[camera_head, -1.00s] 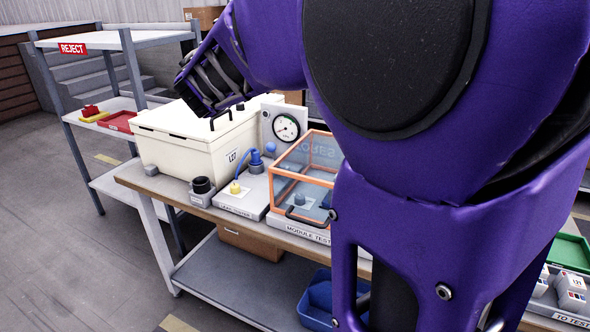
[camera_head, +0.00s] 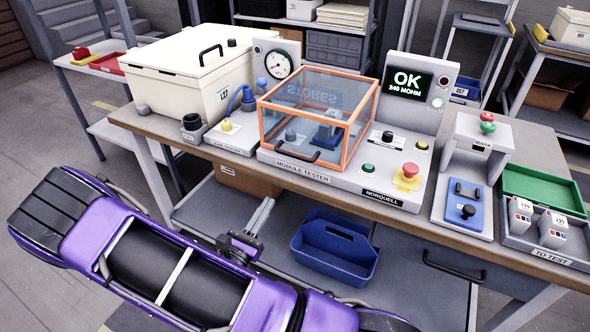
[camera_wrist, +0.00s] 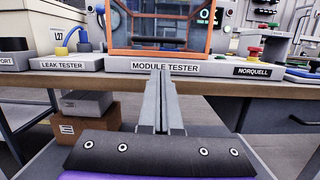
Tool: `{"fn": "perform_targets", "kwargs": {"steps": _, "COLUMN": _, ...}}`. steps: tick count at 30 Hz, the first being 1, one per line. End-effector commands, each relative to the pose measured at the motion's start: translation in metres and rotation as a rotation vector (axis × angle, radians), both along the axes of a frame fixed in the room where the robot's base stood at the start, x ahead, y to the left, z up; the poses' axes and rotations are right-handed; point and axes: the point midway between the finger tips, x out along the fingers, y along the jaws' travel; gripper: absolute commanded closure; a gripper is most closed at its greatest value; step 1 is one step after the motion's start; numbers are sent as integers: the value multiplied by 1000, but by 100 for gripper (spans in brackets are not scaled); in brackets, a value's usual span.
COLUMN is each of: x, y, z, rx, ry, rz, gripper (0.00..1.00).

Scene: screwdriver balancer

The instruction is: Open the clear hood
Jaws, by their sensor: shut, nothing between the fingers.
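The clear hood (camera_head: 318,88) is a see-through box with an orange frame, sitting down on the module tester (camera_head: 345,182). Its black handle (camera_head: 297,150) is at the low front edge. A blue piece (camera_head: 327,130) shows inside, under the hood. The hood's lower front frame also shows in the wrist view (camera_wrist: 160,52), behind the fingertips. My gripper (camera_head: 268,202) is shut and empty, in front of the bench and lower than the hood, apart from the handle. The wrist view shows the two fingers together (camera_wrist: 158,76), pointing toward the tester's label.
A screen (camera_head: 408,80) reads OK behind the tester. A cream chest (camera_head: 180,80) and leak tester (camera_head: 232,138) stand left of the hood. A yellow-based red button (camera_head: 408,175) is at right. The bench edge (camera_head: 150,128) and a blue tote (camera_head: 335,250) below are near my gripper.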

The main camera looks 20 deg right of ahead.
Motion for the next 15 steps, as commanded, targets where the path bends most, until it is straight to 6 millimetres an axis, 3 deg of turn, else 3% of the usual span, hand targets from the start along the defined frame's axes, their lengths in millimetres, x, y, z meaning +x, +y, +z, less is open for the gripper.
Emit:
{"fn": "perform_targets", "kwargs": {"steps": 1, "x": -8, "y": -5, "z": -11, "rx": -4, "ry": 23, "rz": -12, "gripper": 100}}
{"fn": "perform_targets", "kwargs": {"steps": 5, "x": -14, "y": -12, "z": -20, "rx": -5, "ry": 46, "rz": -25, "gripper": 100}}
{"fn": "perform_targets", "kwargs": {"steps": 15, "x": 21, "y": -58, "z": -10, "rx": -4, "ry": 43, "rz": -29, "gripper": 100}}
